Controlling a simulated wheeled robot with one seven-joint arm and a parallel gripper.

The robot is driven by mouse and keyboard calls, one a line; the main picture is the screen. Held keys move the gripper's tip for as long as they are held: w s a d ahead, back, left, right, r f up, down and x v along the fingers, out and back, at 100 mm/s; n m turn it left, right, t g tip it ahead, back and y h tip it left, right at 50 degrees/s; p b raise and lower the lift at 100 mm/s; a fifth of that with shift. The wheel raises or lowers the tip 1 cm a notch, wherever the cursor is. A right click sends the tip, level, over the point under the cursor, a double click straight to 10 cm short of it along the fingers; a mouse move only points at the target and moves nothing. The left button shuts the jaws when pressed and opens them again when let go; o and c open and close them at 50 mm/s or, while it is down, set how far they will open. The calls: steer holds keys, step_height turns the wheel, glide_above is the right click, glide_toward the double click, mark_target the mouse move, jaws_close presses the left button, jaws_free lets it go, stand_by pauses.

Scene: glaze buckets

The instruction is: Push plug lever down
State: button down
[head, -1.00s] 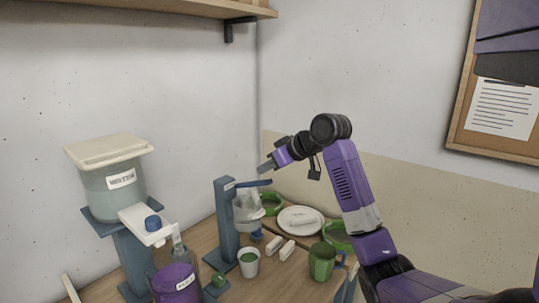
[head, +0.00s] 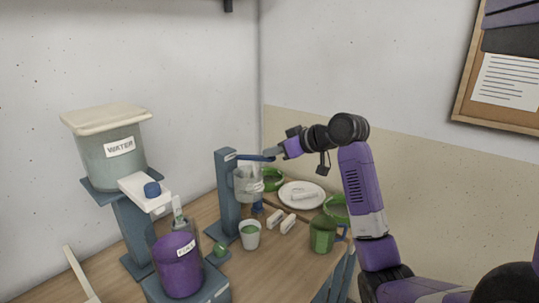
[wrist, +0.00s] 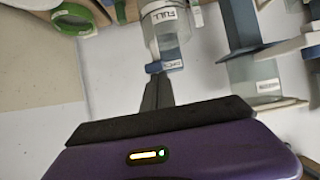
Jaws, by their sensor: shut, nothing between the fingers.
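The blue plug lever (head: 255,157) juts right from the top of a blue stand (head: 228,195), above a clear vessel (head: 248,184). In the head view it looks nearly level. My gripper (head: 276,153) is shut and empty, with its tips at the lever's right end. In the wrist view the closed fingertips (wrist: 159,79) point at a blue labelled piece (wrist: 165,66), which looks like the lever, beside the vessel marked FULL (wrist: 168,20). I cannot tell whether the tips touch the lever.
A water tank (head: 112,155) stands on a blue support at the left, with a purple bucket (head: 178,265) in front. A white cup (head: 250,236), small white blocks (head: 281,221), a green mug (head: 322,235) and a plate (head: 300,206) are on the table.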

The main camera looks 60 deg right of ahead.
mark_target(257, 170)
steer(key=shift+s+a+f+t+h+b, duration=0.2)
steer(key=shift+f+t+b, duration=0.45)
steer(key=shift+b, duration=0.6)
steer(key=shift+s+d+f+t+h+b, duration=0.2)
steer(key=shift+f+t+b, duration=0.3)
steer(key=shift+f+b, duration=0.55)
steer(key=shift+s+a+f+t+h+b, duration=0.25)
steer(key=shift+f+t+b, duration=0.35)
steer(key=shift+b, duration=0.8)
steer(key=shift+d+f+y, duration=0.1)
steer(key=shift+y, duration=0.15)
